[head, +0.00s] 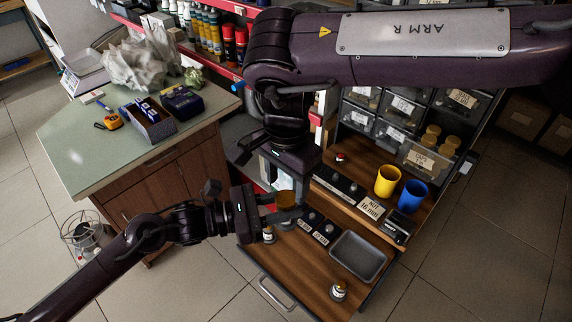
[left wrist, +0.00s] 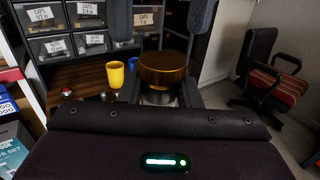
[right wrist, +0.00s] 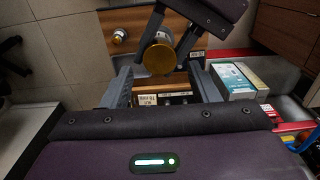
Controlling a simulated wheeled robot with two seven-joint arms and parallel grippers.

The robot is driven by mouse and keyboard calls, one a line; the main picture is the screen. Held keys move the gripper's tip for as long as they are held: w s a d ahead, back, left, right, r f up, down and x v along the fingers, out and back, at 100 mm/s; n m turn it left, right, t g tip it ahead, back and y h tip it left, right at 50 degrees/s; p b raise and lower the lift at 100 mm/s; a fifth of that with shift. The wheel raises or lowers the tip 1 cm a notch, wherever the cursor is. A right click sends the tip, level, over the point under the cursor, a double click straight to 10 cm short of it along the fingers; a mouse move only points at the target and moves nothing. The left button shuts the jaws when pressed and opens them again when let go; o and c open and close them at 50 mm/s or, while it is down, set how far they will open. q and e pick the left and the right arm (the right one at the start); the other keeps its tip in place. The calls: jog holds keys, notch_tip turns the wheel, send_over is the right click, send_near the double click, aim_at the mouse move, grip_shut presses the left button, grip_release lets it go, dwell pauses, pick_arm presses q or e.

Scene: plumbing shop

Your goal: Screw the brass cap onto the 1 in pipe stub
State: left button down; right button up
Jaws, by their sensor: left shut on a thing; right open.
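The brass cap (head: 286,198) is a wide golden disc, held level above the left part of the wooden drawer. It also shows in the left wrist view (left wrist: 163,66) and the right wrist view (right wrist: 159,59). My left gripper (head: 284,214) is shut, with a grey metal piece (left wrist: 159,98) between its fingers beneath the cap. I cannot tell whether this piece belongs to the cap. My right gripper (right wrist: 164,85) points down above the cap, open, its fingers apart on either side. A small upright brass-and-white fitting (head: 268,235) stands below the left gripper; I cannot tell whether it is the pipe stub.
A similar fitting (head: 338,290) stands at the drawer's front, near an empty grey tray (head: 358,257). Yellow (head: 387,181) and blue (head: 412,196) cups stand on the shelf behind, below labelled bins (head: 397,112). A green-topped counter (head: 75,150) stands left.

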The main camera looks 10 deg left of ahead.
aim_at(286, 198)
jog(key=shift+f, duration=1.6)
jog(key=c, duration=0.9)
jog(key=o, duration=1)
jog(key=shift+r, duration=0.1)
jog(key=shift+r, duration=2.2)
